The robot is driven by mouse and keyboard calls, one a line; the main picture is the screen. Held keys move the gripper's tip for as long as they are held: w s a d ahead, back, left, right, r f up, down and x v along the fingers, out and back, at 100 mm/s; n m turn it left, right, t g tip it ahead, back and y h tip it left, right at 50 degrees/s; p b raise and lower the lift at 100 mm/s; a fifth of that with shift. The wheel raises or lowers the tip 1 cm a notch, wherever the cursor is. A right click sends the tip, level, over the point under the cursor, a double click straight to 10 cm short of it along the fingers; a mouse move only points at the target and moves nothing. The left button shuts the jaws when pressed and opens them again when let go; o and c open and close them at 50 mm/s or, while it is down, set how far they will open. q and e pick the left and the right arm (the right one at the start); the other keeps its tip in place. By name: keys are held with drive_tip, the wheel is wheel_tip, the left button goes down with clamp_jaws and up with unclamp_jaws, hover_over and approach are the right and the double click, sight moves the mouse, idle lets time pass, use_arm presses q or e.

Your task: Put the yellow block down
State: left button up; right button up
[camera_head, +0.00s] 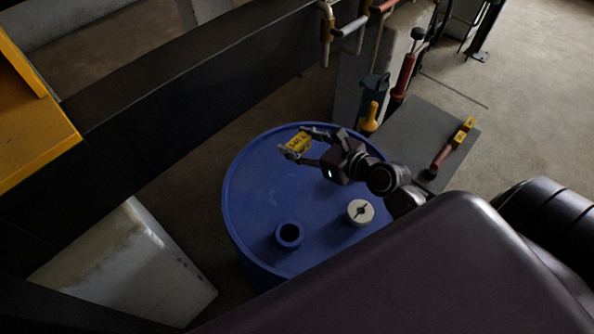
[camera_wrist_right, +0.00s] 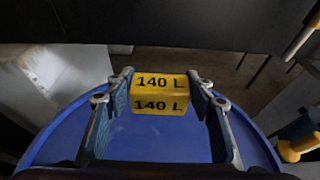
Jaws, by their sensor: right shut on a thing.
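The yellow block (camera_head: 298,142) is in my right gripper (camera_head: 302,143), over the far part of the blue drum's top (camera_head: 262,190) in the head view. In the right wrist view the yellow block (camera_wrist_right: 159,93) shows dark "140 L" lettering on two faces. The fingers of my right gripper (camera_wrist_right: 158,95) stand on either side of it, shut on it. The blue drum top (camera_wrist_right: 70,130) lies below the block. I cannot tell whether the block touches the drum top. My left gripper is not in view.
A blue ring (camera_head: 289,235) and a white round piece (camera_head: 360,211) are on the near part of the drum. A grey board (camera_head: 400,135) with a red and yellow tool (camera_head: 452,146) is at the right. A dark beam (camera_head: 190,85) runs behind the drum.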

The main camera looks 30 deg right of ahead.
drive_tip(key=b, duration=0.2)
hover_over(297, 179)
wheel_tip(297, 179, down, 8)
drive_tip(key=shift+d+f, duration=0.1)
drive_tip(key=shift+f, duration=0.05)
drive_tip(key=shift+f+b, duration=1.3)
drive_tip(key=shift+f, duration=1.15)
drive_tip(key=shift+f, duration=0.1)
drive_tip(key=o, duration=1.2)
drive_tip(key=shift+c, duration=0.2)
